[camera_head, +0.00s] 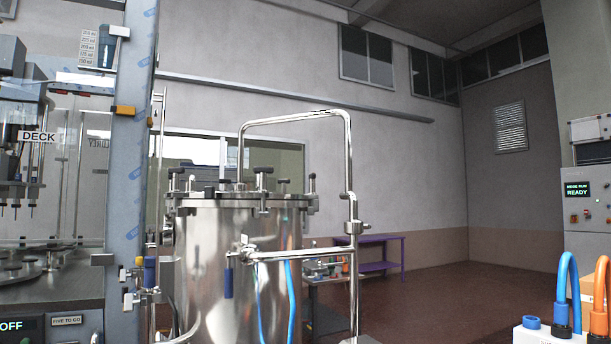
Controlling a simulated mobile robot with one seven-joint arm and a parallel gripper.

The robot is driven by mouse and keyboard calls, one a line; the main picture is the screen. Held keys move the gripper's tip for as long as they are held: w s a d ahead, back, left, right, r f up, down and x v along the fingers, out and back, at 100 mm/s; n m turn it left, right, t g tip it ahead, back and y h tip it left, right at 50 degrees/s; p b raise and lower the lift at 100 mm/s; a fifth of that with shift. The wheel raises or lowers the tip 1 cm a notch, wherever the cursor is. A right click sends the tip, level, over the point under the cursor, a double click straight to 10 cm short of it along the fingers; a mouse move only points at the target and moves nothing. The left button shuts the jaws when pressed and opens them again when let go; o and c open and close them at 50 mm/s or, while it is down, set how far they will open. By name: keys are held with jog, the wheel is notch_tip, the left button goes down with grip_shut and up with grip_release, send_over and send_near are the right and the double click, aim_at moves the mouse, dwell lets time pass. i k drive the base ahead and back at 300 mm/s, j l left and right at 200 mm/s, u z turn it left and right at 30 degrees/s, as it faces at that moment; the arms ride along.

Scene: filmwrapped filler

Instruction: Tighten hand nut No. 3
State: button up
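A steel tank (235,270) stands in the middle of the head view. Its flanged lid (240,196) carries several hand nuts with dark grips around the rim, such as one at the front (263,180), one at the right (311,186) and one at the left (176,180). I see no number on any of them, so I cannot tell which is No. 3. I also cannot tell how tight they are. My gripper is not in view.
A bent steel pipe (349,165) arches over the lid and runs down the tank's right side. Blue hoses (291,300) hang in front. A filling machine (60,200) stands close at left. A control cabinet (587,200) and a white box with plugs (540,333) are at right. Floor (450,295) between is open.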

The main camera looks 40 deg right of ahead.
aim_at(262, 171)
jog(key=i+j+z, duration=0.1)
jog(key=z, duration=0.25)
jog(key=i+j+z, duration=0.1)
jog(key=j+z, duration=0.45)
jog(key=z, duration=0.15)
jog(key=i, duration=0.05)
